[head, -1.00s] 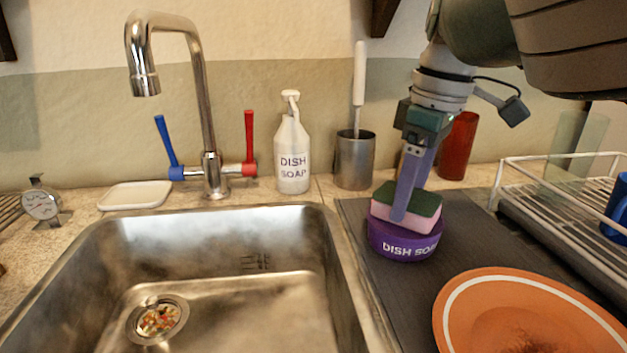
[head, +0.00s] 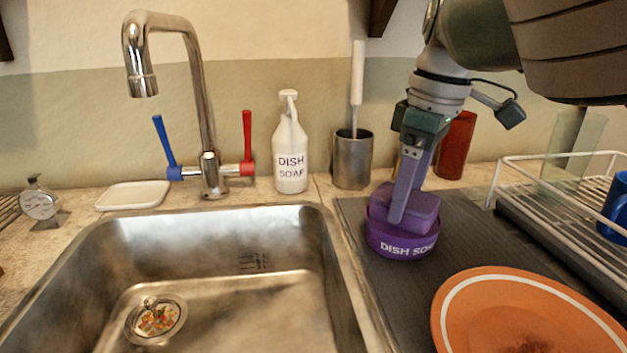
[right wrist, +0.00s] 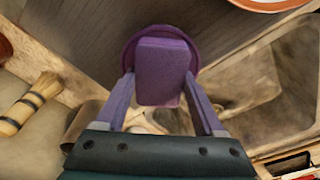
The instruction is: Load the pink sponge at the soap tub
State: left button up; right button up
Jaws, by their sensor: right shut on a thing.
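The sponge (head: 424,204) now looks purple all over and sits inside the mouth of the purple soap tub (head: 398,246), which is lettered "DISH SOAP". My right gripper (head: 398,216) points down and is shut on the sponge, one finger along its near side. In the right wrist view the gripper (right wrist: 158,82) has a finger on each side of the sponge (right wrist: 162,68), with the round tub rim (right wrist: 128,48) showing behind it. The sponge's underside is hidden in the tub. My left gripper is not in view.
The tub stands on a dark mat (head: 372,268) right of the steel sink (head: 200,235). An orange plate (head: 520,310) lies in front. A white dish rack (head: 530,200) is at right. A steel cup with brush (head: 352,160), red cup (head: 456,145) and soap bottle (head: 290,155) stand behind.

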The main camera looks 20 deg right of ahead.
jog(key=shift+f+p, duration=0.15)
jog(key=shift+p, duration=0.15)
dwell(1.0)
notch_tip(320, 180, up, 3)
jog(key=p, duration=0.3)
jog(key=shift+p, duration=0.4)
notch_tip(320, 180, up, 4)
jog(key=p, duration=0.5)
notch_tip(320, 180, down, 7)
jog(key=b, duration=0.8)
jog(key=shift+b, duration=0.4)
